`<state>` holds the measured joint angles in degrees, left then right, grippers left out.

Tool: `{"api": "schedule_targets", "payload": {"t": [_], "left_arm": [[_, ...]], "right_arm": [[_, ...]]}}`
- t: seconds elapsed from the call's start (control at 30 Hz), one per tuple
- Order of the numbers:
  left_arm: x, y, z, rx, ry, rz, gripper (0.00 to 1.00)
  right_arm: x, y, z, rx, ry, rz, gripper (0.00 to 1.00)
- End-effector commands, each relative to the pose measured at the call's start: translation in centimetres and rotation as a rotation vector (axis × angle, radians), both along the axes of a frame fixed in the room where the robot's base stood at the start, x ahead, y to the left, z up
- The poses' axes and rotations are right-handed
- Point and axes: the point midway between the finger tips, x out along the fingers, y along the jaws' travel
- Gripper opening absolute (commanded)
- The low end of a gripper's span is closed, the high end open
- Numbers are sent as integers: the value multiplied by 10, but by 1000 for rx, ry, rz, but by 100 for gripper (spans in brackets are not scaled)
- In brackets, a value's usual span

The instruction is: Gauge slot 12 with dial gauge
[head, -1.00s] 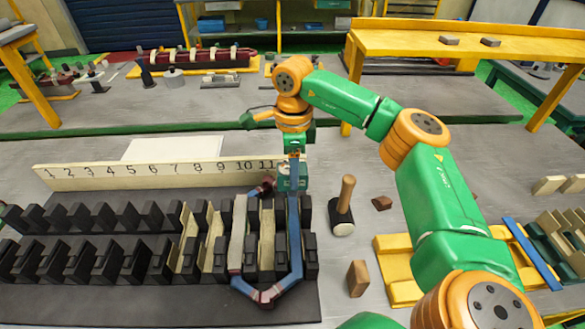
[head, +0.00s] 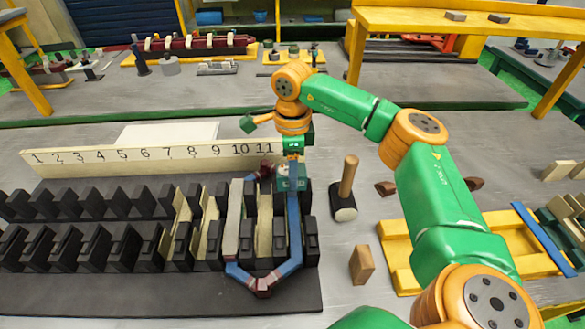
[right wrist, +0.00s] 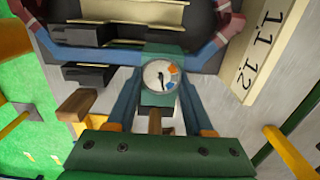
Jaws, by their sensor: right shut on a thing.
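The dial gauge (head: 291,178), teal with a round white dial, is held by my right gripper (head: 293,158) at the far right end of the slotted black stator (head: 125,245). In the right wrist view the dial (right wrist: 160,77) sits between the two fingers (right wrist: 158,108), facing the camera. I cannot tell whether the gauge touches the coil or slot. The number board (head: 150,158) shows 1 to 11; 12 shows in the right wrist view (right wrist: 249,80). My left gripper is not in view.
A mallet (head: 345,195) stands just right of the stator, with a brown block (head: 361,265) in front. A yellow tray (head: 400,250) lies further right, partly behind my right arm. Cream liners (head: 264,225) stand in several slots. The bench left of the mallet is crowded.

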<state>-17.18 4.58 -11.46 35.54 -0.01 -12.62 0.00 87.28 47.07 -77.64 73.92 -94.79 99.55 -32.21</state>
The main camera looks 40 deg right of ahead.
Motion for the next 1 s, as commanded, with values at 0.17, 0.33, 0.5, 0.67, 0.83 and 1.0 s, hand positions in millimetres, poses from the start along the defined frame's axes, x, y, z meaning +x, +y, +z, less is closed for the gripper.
{"api": "schedule_targets", "payload": {"t": [0.17,0.33,0.5,0.67,0.83,1.0], "left_arm": [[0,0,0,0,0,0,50],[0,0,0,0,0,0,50],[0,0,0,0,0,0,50],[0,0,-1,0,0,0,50],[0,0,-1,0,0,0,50],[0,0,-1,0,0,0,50]], "right_arm": [[0,0,0,0,0,0,0],[0,0,0,0,0,0,0],[0,0,-1,0,0,0,0],[0,0,-3,-1,-1,0,0],[0,0,-4,-1,-1,0,74],[0,0,-4,0,0,0,87]]}}
